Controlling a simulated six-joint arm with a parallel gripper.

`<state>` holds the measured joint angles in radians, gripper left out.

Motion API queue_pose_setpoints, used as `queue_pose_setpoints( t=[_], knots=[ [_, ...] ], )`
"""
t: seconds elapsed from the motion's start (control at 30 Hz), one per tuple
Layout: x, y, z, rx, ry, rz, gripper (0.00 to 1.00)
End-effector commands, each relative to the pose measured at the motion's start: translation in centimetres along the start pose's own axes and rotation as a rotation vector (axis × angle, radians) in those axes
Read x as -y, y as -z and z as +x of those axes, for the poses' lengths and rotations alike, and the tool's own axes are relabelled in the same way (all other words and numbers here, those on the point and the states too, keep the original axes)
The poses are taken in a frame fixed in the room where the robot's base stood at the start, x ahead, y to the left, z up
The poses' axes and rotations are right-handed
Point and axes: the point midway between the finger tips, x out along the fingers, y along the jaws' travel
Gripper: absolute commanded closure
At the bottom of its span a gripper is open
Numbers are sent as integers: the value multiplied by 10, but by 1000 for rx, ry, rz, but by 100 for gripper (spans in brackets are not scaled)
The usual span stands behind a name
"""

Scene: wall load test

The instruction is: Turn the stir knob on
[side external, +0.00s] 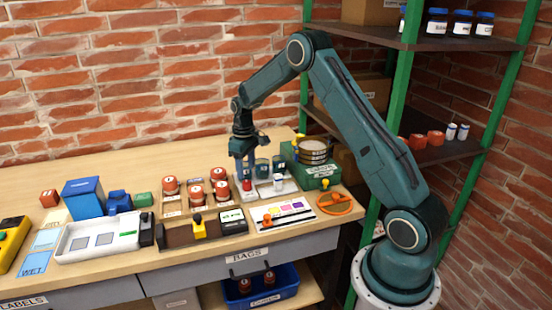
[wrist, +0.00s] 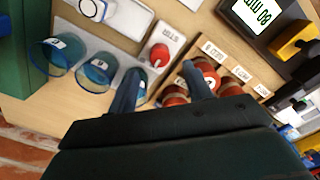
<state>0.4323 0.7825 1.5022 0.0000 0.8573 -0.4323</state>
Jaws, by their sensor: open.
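The stir knob (wrist: 159,55) is a round red knob with a pale mark across it, on a white plate labelled STIR in the wrist view. The red knob (side external: 247,185) also shows in the side view, on the bench just below my gripper (side external: 244,172). My gripper (wrist: 161,70) is open, its two blue-grey fingers pointing down with the knob framed between and slightly beyond their tips in the wrist view. I see nothing held between them. I cannot tell whether the fingertips touch the knob or its plate.
Blue beakers (wrist: 95,68) stand close beside the knob on one side, and red-lidded jars (wrist: 232,86) on the other.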

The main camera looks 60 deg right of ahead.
Motion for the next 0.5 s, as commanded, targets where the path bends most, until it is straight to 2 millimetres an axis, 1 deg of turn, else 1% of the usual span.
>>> queue_pose_setpoints(
  t=[0.03,0.2,0.3,0.5],
  knots=[
    [0,0,9,3,1,0,50],
    [0,0,33,2,1,0,50],
    [0,0,44,1,1,0,50],
    [0,0,55,0,0,0,50]
  ],
)
